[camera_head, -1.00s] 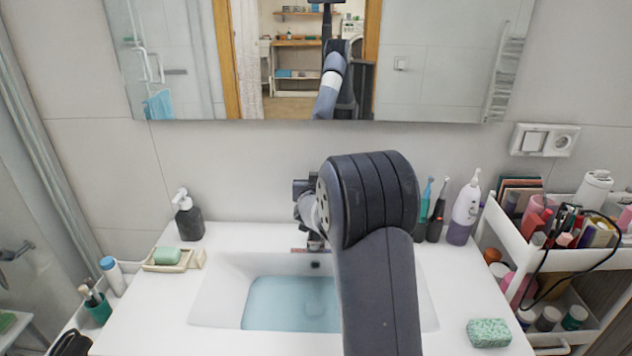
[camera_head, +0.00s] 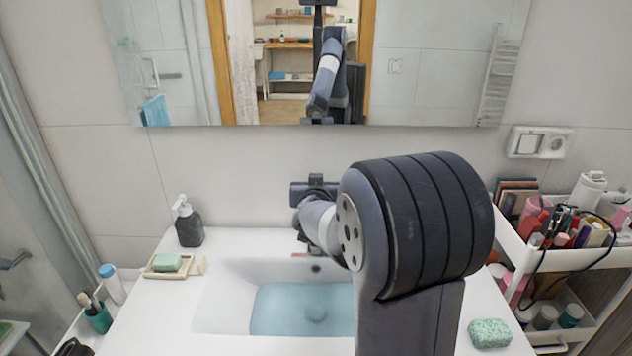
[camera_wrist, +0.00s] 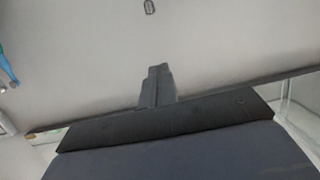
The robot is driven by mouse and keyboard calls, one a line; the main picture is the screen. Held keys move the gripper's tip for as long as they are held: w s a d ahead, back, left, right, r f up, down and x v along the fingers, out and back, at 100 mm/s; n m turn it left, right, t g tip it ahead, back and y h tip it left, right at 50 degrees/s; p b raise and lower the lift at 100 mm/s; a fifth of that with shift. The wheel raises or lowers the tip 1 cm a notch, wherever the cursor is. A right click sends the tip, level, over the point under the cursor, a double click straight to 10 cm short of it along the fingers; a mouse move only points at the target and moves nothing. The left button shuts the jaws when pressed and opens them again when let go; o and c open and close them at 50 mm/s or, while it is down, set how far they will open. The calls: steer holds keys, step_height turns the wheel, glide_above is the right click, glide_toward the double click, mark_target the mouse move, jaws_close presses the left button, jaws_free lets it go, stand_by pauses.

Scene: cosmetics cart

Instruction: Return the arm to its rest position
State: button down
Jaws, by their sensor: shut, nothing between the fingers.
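My arm (camera_head: 415,225) is folded up in front of the sink in the head view, its big dark ribbed joint right of the middle. Its thinner wrist end (camera_head: 316,215) points away from me, above the back of the basin. My gripper (camera_wrist: 158,80) shows in the wrist view as a dark bar with its fingers together in the middle, empty. In the head view the fingers are too small and covered to make out. The mirror (camera_head: 420,70) shows a reflection of my arm bent upright.
The white sink (camera_head: 225,310) holds bluish water. A soap dispenser (camera_head: 188,224) and soap dish (camera_head: 165,272) stand left; a green sponge (camera_head: 489,333) lies right. A cart (camera_head: 565,258) full of cosmetics stands at the right. Wall is close behind the sink.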

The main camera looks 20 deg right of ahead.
steer(key=shift+s+a, duration=0.15)
steer(key=shift+s, duration=0.2)
steer(key=x, duration=0.3)
steer(key=f+x, duration=0.1)
steer(key=x, duration=0.6)
steer(key=shift+w+a+f, duration=0.1)
steer(key=shift+w+f, duration=0.05)
steer(key=shift+f, duration=0.25)
steer(key=shift+d+f, duration=0.1)
steer(key=shift+d, duration=0.1)
steer(key=shift+d, duration=0.15)
